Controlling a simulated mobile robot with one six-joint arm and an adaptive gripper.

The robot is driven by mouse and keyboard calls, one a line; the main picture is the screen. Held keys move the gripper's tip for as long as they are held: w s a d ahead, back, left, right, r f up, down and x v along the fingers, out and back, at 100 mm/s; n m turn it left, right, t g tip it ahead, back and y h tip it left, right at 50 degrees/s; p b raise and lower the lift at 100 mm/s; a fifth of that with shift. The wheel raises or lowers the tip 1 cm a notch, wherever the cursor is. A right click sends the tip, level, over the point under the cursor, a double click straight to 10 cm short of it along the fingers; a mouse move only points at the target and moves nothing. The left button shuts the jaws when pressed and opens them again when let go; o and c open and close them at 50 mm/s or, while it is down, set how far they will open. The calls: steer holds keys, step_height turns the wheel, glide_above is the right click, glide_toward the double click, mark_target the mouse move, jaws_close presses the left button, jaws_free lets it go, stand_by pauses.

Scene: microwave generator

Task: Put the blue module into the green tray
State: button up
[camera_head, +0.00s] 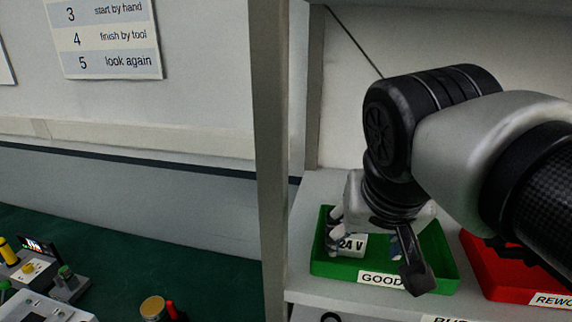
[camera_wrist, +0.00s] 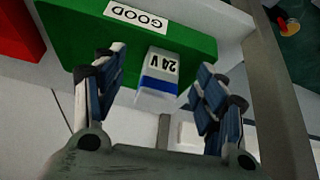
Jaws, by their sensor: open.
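The blue module (camera_head: 352,245), a white block marked 24 V, shows within the outline of the green tray (camera_head: 441,262) labelled GOOD in the head view. In the wrist view the module (camera_wrist: 158,76) has a blue band and lies between my spread fingers, with gaps on both sides. My gripper (camera_head: 374,258) is open, reaching down over the green tray (camera_wrist: 70,30). I cannot tell whether the module rests on the tray floor; its base is hidden.
A red tray (camera_head: 487,268) labelled REWO… stands right of the green one on the shelf (camera_head: 301,263). An upright post (camera_head: 270,150) rises left of the trays. A green bench (camera_head: 190,262) with several small devices lies to the left.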

steer(key=s+f+n+g+y, duration=0.1)
steer(key=s+f+n, duration=0.1)
steer(key=s+f, duration=0.9)
step_height(320, 180, down, 3)
steer(key=shift+s+a+r, duration=0.2)
steer(key=shift+s+a, duration=0.1)
steer(key=shift+a, duration=0.15)
steer(key=shift+f, duration=0.1)
step_height(320, 180, down, 5)
steer(key=b, duration=0.5)
